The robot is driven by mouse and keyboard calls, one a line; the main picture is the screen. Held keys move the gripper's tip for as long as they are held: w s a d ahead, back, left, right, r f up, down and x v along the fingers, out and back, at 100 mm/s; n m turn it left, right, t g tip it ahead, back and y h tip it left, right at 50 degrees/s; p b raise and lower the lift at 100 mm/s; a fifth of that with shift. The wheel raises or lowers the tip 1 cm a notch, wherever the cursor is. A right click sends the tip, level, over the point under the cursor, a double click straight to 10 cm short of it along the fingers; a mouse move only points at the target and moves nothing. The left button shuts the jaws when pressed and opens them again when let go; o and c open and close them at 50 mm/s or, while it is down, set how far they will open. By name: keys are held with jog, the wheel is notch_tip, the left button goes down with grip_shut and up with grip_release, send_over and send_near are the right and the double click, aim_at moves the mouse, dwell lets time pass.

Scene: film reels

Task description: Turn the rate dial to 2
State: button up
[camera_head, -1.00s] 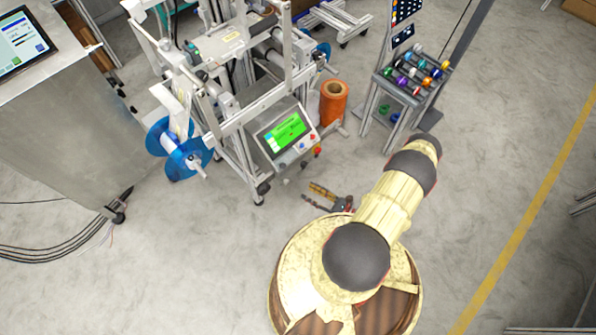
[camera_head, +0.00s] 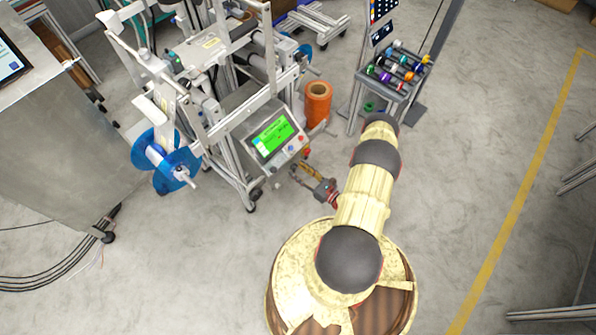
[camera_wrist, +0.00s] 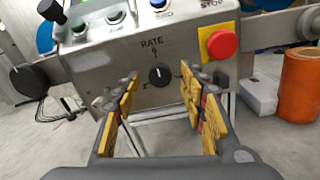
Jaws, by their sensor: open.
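The rate dial (camera_wrist: 159,75) is a black knob under the word RATE on the lower part of a grey control panel (camera_wrist: 105,60). Its white mark points roughly upward; the numbers around it are too small to read surely. In the wrist view my gripper (camera_wrist: 158,85) is open, with its yellow-padded fingers to the left and right of the dial and nearer the camera, apparently not touching it. In the head view my gripper (camera_head: 298,173) is just in front of the panel with the green screen (camera_head: 271,138); the dial cannot be made out there.
A red stop button (camera_wrist: 222,44) on a yellow plate is right of the dial. Several buttons (camera_wrist: 115,17) line the panel above. An orange roll (camera_head: 317,103) stands to the panel's right. A blue reel (camera_head: 165,160) is on the left.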

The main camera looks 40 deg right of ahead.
jog(key=shift+w, duration=0.35)
grip_shut()
dwell(0.4)
